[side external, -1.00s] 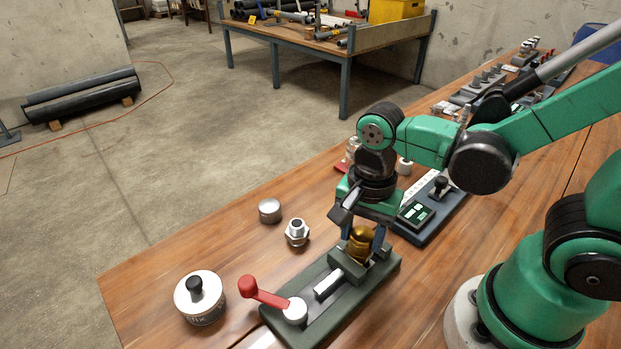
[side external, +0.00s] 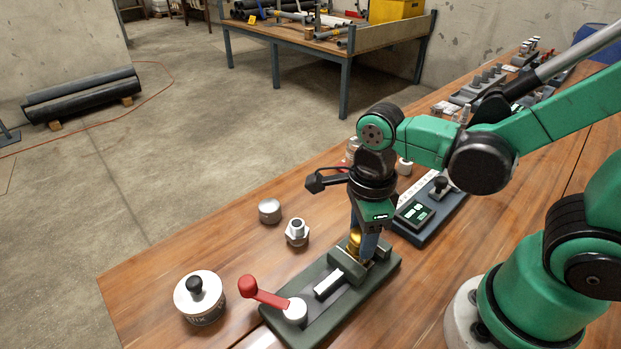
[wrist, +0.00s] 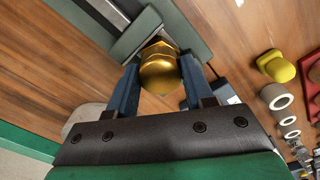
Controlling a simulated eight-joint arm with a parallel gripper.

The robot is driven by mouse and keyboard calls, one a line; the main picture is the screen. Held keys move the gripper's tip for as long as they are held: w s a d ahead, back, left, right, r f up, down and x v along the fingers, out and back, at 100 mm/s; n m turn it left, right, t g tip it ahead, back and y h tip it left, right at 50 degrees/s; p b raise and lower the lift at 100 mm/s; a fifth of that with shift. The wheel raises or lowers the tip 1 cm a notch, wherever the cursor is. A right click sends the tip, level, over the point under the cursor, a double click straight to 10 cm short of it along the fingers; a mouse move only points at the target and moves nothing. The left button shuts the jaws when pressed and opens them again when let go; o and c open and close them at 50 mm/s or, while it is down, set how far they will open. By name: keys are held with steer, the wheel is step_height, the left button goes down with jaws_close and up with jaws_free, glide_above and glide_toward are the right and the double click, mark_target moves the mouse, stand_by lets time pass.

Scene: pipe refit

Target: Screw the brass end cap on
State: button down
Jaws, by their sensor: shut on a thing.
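The brass end cap (wrist: 158,72) is a gold dome with a hex collar, between the two blue fingers of my gripper (wrist: 160,90) in the wrist view. The fingers are shut on it. In the side external view only a sliver of the brass cap (side external: 354,243) shows behind my gripper (side external: 367,245). The cap sits at the far end of the dark green vise (side external: 345,297), beside its grey jaws. The vise has a red-handled lever (side external: 262,293). Whatever is under the cap, and its threads, are hidden.
A steel cap (side external: 270,211), a hex fitting (side external: 297,232) and a round tin with a black knob (side external: 200,297) stand left of the vise. A dark fixture with a small display (side external: 414,212) is close behind my gripper. Bare wood lies at the front left.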

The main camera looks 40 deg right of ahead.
steer(key=m, duration=0.6)
steer(key=c, duration=0.5)
jaws_free()
steer(key=shift+c, duration=0.2)
steer(key=n, duration=0.4)
steer(key=shift+n, duration=1)
